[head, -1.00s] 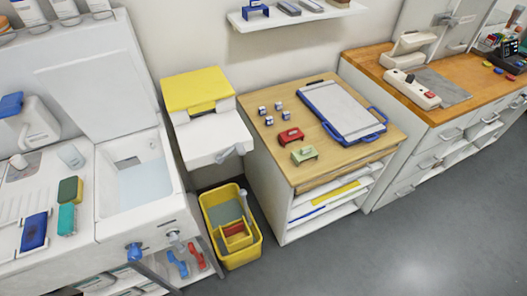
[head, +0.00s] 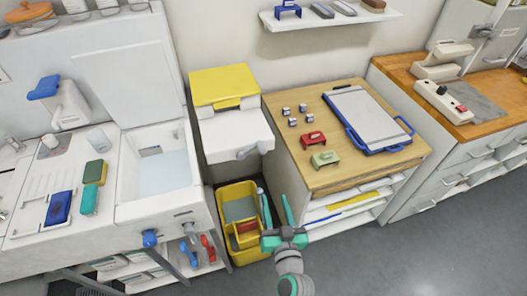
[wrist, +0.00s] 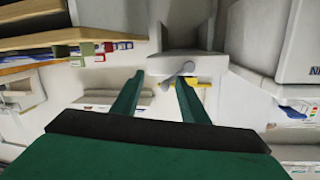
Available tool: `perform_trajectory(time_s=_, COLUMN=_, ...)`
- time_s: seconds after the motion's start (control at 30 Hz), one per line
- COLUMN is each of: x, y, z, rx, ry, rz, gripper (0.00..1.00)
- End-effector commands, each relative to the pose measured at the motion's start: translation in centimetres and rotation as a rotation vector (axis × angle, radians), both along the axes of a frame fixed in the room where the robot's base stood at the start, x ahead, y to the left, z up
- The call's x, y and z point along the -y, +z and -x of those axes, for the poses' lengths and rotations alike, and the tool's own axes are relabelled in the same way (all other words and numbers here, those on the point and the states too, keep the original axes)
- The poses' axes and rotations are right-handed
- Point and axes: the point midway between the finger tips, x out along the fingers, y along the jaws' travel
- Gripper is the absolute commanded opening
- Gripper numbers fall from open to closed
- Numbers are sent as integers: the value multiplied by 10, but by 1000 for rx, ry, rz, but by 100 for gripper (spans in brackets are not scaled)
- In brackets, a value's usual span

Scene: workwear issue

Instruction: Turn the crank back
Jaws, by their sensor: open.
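The crank (head: 252,150) is a short grey handle on the front of a white cabinet unit (head: 229,136) with a yellow lid (head: 223,87). In the wrist view the crank (wrist: 181,74) shows beyond the fingertips, on the underside edge of the white unit (wrist: 190,62). My gripper (head: 273,194) has green fingers, spread apart and empty. In the head view it is below and slightly right of the crank, in front of the yellow bin. In the wrist view my gripper (wrist: 158,82) points toward the crank and is apart from it.
A yellow bin (head: 222,196) stands on the floor below the crank. Right of it is a wooden-topped cabinet (head: 340,181) with a red (head: 313,139) and a green (head: 325,159) piece on top. A white sink unit (head: 188,215) stands on the left. Grey floor is free in front.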

Motion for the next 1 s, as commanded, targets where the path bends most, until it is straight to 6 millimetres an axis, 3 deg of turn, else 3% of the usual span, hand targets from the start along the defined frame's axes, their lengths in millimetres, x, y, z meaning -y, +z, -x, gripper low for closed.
perform_trajectory(time_s=0.1, x=-1, y=28, z=-31, rx=50, ry=53, rz=-12, gripper=40)
perform_trajectory(time_s=0.33, x=-5, y=59, z=-58, rx=103, ry=119, rz=-19, gripper=40)
perform_trajectory(time_s=0.57, x=-11, y=63, z=-76, rx=110, ry=130, rz=-20, gripper=40)
perform_trajectory(time_s=1.0, x=-33, y=63, z=-145, rx=110, ry=129, rz=-20, gripper=40)
